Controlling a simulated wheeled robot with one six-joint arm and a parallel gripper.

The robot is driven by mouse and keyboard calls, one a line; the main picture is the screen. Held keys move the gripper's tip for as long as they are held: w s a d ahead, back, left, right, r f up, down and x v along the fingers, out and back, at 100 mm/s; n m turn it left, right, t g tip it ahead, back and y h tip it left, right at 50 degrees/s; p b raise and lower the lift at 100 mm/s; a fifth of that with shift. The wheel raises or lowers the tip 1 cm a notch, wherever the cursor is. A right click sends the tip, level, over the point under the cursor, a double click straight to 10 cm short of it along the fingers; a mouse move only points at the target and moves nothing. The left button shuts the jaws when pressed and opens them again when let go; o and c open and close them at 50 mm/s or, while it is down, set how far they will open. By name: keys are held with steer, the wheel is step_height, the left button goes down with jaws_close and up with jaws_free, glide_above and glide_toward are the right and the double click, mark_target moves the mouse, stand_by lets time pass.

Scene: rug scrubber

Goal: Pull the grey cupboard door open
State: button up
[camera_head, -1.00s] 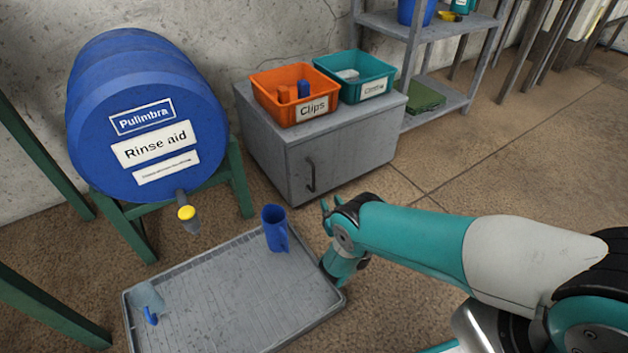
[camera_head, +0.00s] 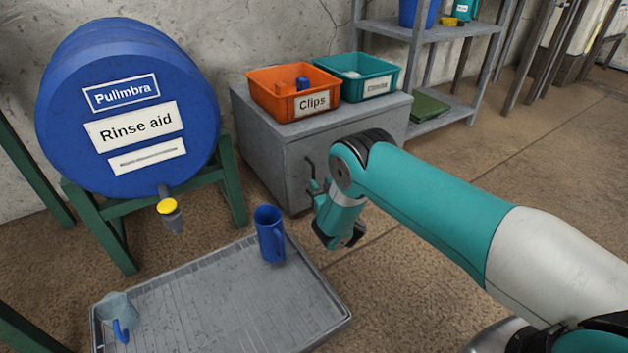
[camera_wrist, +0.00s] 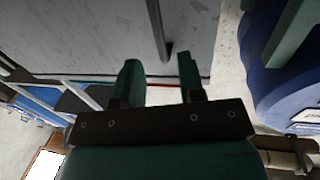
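The grey cupboard (camera_head: 262,146) stands against the wall, its door seemingly shut. My arm hides much of the door front in the head view. The dark bar handle (camera_head: 309,168) shows just left of my wrist. In the wrist view the grey door (camera_wrist: 90,35) fills the top, and the handle (camera_wrist: 156,22) runs down to an end just beyond my fingertips. My gripper (camera_wrist: 159,62) is open, its two green fingers apart, with the handle lined up with the gap and nothing held. In the head view my gripper (camera_head: 318,188) is close to the handle; contact cannot be told.
Orange (camera_head: 278,104) and teal (camera_head: 352,92) bins sit on the cupboard. A blue barrel (camera_head: 105,75) on a green stand is at left. A grey tray (camera_head: 205,318) with a blue mug (camera_head: 269,232) and a jug (camera_head: 117,308) lies in front. Clear floor lies right.

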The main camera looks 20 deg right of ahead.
mark_target(314, 175)
steer(key=w+b, duration=0.2)
steer(key=w, duration=0.1)
steer(key=shift+w+a+f, duration=0.1)
steer(key=shift+w+a, duration=0.1)
steer(key=shift+w, duration=0.05)
steer(key=shift+w+a+b, duration=0.2)
steer(key=shift+w+b, duration=0.8)
steer(key=shift+w, duration=0.3)
